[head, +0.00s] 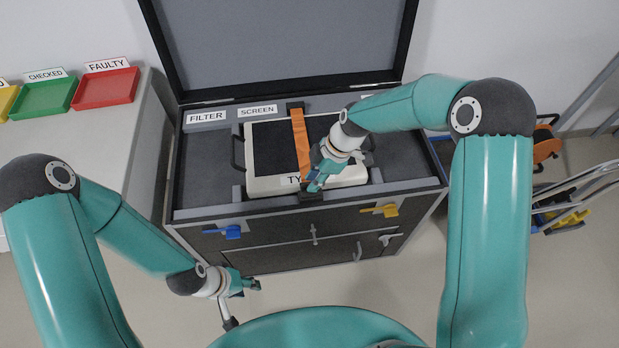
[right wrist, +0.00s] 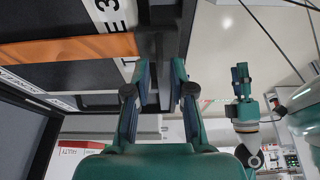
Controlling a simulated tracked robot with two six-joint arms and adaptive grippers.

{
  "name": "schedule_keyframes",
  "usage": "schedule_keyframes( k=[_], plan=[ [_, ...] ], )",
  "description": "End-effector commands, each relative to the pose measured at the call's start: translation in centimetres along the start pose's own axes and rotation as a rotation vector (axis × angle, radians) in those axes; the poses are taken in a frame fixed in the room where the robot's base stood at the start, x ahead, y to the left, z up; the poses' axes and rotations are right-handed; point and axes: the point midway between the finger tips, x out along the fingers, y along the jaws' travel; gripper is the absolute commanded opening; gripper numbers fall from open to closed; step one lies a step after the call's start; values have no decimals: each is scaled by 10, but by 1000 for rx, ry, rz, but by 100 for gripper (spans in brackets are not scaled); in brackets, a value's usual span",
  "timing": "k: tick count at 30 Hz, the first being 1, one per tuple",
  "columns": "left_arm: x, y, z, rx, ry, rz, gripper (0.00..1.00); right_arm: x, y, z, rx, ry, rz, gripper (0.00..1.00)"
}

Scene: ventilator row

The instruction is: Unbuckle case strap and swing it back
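The case (head: 180,180) stands in the middle of the head view with its lid (head: 290,45) raised. An orange strap (head: 301,140) runs front to back over a white unit (head: 262,184) in the case. The strap also shows in the right wrist view (right wrist: 70,48), where its end meets a dark buckle piece (right wrist: 150,45). My right gripper (head: 316,184) is at the strap's front end; in the right wrist view (right wrist: 160,85) its fingers are apart around the dark piece. Contact cannot be told. My left gripper (head: 250,285) hangs low in front of the case, away from the strap.
Blue (head: 230,232) and yellow (head: 388,210) latches sit on the case front. Green (head: 45,98) and red (head: 107,88) trays lie on a bench at left. A cart with metal rails (head: 575,190) stands at right. Floor shows in front of the case.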

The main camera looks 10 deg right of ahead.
Motion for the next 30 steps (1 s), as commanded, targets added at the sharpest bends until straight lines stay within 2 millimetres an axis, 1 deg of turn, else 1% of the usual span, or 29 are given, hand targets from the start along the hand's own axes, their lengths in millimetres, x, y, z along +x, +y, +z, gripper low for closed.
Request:
schedule_keyframes(
  k=[1, 3, 12, 13, 15, 20, 23, 26, 30],
  plan=[
    [0, 0, 0, 0, 0, 0, 40, 0, 0, 0, 0, 0, 0, 10],
    [0, 0, 0, 0, 0, 0, 40, 0, 0, 0, 0, 0, 0, 0],
    [0, 0, 0, 0, 0, 0, 40, 0, 0, 0, -1, 0, 1, 0],
    [-1, -2, -2, -10, 5, -1, 40, 8, 0, -19, -10, 0, -2, 0],
    [0, 0, 0, 0, 0, 0, 40, 2, 1, -8, -3, 1, 2, 0],
    [-1, 0, 0, 0, 0, 0, 40, -6, 3, -6, -2, 1, 4, 0],
    [-3, 1, 0, 0, 0, 0, 40, -17, 5, -8, -4, 1, 6, 0],
    [-5, 2, 0, 0, 0, 0, 40, -31, 10, -13, -4, 0, 8, 0],
    [-11, 4, 0, 0, 0, 0, 40, -58, 20, -23, -7, -2, 13, 0]
  ],
)
